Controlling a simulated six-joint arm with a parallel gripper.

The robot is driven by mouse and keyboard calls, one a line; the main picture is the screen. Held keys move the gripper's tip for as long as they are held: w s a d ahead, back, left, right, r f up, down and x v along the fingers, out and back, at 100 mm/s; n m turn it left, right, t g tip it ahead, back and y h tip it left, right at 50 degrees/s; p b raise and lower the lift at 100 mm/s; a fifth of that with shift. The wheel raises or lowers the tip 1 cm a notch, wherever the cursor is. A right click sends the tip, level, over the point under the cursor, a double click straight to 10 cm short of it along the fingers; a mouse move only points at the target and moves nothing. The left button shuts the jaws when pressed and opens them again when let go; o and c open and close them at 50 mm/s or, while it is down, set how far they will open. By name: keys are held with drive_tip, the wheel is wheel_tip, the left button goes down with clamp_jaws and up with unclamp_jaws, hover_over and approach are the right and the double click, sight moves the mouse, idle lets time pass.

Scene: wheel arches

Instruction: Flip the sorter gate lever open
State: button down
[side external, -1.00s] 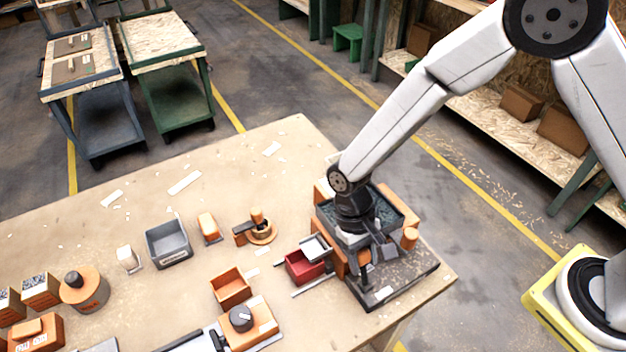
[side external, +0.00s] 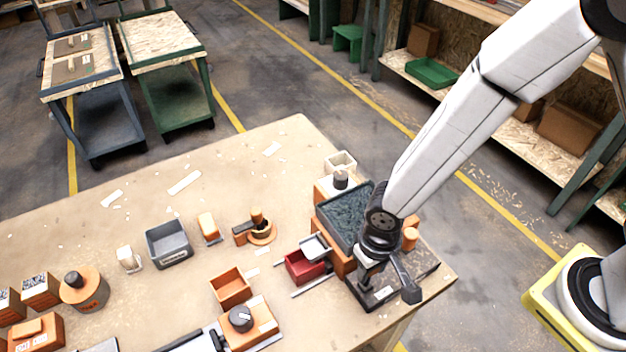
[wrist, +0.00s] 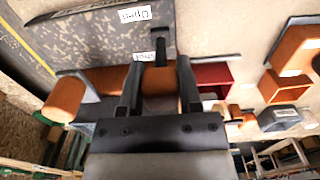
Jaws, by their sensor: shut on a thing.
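The sorter stands at the table's right corner, with an orange body, a dark hopper (side external: 343,215) of granules and a dark base plate (side external: 425,280). My gripper (side external: 366,285) is low over this plate, in front of the hopper. In the wrist view my gripper (wrist: 158,75) has its two dark fingers shut on the lever (wrist: 158,100), whose orange part shows between them. A dark narrow piece (wrist: 160,48) sticks out past the fingertips. Two white labels lie on the plate; the farther label (wrist: 135,14) appears to read open. The wrist hides most of the lever in the side view.
An orange cylinder (side external: 410,238) sticks up at the sorter's right. An orange bin (side external: 231,287) and a knob box (side external: 247,322) are nearby. The table's back middle is mostly clear.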

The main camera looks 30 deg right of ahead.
drive_tip(key=shift+c, duration=1.4)
unclamp_jaws()
drive_tip(key=shift+r, duration=0.15)
drive_tip(key=shift+r, duration=3.75)
drive_tip(key=shift+w, duration=0.1)
drive_tip(key=c, duration=0.6)
drive_tip(key=shift+w+r, duration=0.2)
drive_tip(key=shift+w, duration=0.05)
drive_tip(key=c, duration=0.4)
drive_tip(key=shift+w+r+g, duration=0.7)
drive_tip(key=shift+w+r, duration=0.45)
drive_tip(key=shift+w, duration=0.25)
drive_tip(key=shift+w+r+g, duration=0.7)
drive_tip(key=shift+w+r, duration=0.4)
drive_tip(key=shift+w, duration=0.3)
clamp_jaws()
